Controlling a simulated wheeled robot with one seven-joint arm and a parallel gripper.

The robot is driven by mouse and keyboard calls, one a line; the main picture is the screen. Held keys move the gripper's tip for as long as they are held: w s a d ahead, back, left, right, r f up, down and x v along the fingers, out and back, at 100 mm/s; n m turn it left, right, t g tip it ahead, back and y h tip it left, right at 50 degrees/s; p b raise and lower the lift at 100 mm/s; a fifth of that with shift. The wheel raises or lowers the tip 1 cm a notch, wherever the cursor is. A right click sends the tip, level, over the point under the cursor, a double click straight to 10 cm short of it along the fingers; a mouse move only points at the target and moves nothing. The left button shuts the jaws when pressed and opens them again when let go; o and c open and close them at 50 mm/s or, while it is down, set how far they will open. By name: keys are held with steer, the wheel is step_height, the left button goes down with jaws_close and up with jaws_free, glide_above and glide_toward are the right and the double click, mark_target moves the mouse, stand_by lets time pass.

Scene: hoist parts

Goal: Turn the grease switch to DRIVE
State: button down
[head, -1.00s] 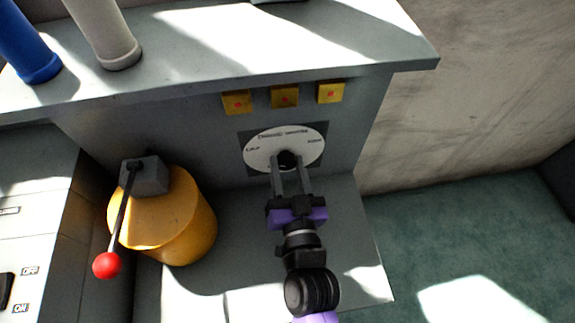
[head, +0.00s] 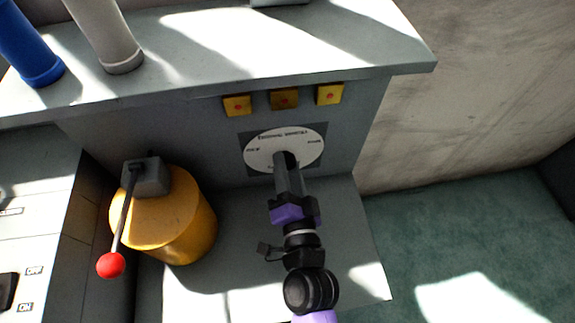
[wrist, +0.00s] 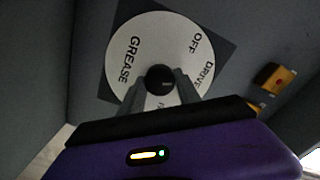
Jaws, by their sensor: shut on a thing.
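The grease switch is a round white dial (head: 262,150) on a dark square plate on the grey panel. It also shows in the wrist view (wrist: 150,40), with GREASE at the left and OFF and DRIVE at the right. A further label at the bottom is partly hidden by my fingers. The small black knob (wrist: 159,79) is at the dial's centre. My gripper (head: 286,160) is shut on this knob, one finger on each side in the wrist view (wrist: 160,86). I cannot tell which label the knob points to.
Several yellow boxes with red buttons, one here (head: 285,98), sit above the dial under a grey ledge (head: 230,60). A yellow drum (head: 180,225) and a red-ended lever (head: 111,264) stand to the left. The floor at the right is clear.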

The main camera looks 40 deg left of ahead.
steer(key=shift+m, duration=0.3)
steer(key=c, duration=0.9)
jaws_free()
steer(key=shift+o, duration=0.2)
steer(key=b+v, duration=0.2)
steer(key=v, duration=0.6)
steer(key=shift+o, duration=1.3)
